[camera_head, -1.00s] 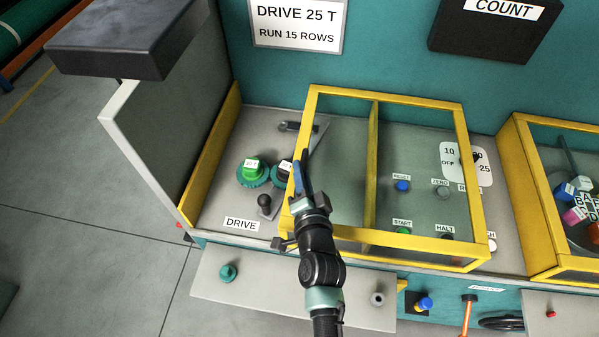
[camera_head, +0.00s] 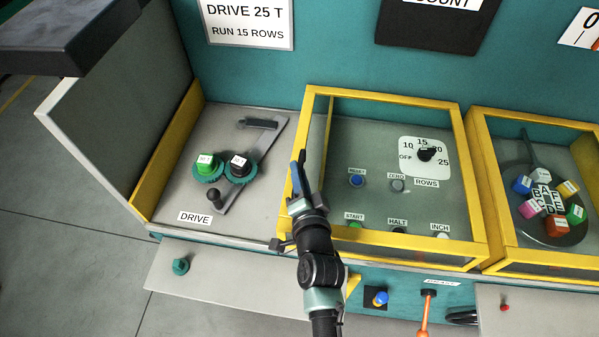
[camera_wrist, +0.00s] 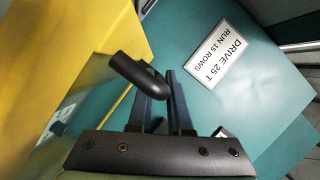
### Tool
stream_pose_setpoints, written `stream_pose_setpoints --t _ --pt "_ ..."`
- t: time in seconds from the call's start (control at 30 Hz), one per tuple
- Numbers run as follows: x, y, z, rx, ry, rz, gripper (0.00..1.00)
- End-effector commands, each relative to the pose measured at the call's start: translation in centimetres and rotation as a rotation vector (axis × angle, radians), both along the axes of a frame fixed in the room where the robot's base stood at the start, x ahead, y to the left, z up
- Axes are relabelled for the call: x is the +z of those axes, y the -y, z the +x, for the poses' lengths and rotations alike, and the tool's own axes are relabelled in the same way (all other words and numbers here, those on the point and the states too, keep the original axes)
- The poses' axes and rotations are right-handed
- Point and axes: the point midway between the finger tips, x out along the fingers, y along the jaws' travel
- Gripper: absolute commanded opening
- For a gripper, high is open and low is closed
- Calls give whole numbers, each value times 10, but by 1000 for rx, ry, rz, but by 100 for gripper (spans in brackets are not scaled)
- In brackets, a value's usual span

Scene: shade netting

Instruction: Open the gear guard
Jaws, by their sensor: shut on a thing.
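The gear guard (camera_head: 380,95) is a clear box-like cover with a yellow frame. It stands over the control panel to the right of the drive bay, and the drive bay is uncovered. My gripper (camera_head: 299,165) is at the guard's left edge. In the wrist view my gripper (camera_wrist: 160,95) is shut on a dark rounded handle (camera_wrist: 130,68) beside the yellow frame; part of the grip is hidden. A green-capped gear (camera_head: 207,166) and a black-capped gear (camera_head: 240,166) sit side by side in the open bay.
A grey lever with a dark knob (camera_head: 214,196) stands by the gears. Through the guard show buttons and the rows dial (camera_head: 426,153). Another yellow-framed case (camera_head: 540,125) with coloured blocks is close on the right. A grey panel (camera_head: 235,282) juts out below the bay.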

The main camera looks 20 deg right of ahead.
Motion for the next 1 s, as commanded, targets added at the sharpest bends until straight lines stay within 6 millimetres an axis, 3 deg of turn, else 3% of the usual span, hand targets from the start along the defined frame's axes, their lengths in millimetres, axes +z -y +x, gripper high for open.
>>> stream_pose_setpoints --t 0.07,0.1,0.23,0.67,1.0 --pt "-1 -1 0 1 -2 1 0" --pt "-1 -1 0 1 -2 1 25" --pt "-1 -1 0 2 -1 1 47" --pt "1 -3 -8 0 0 -1 47" --pt "11 -19 -64 0 -1 0 47"
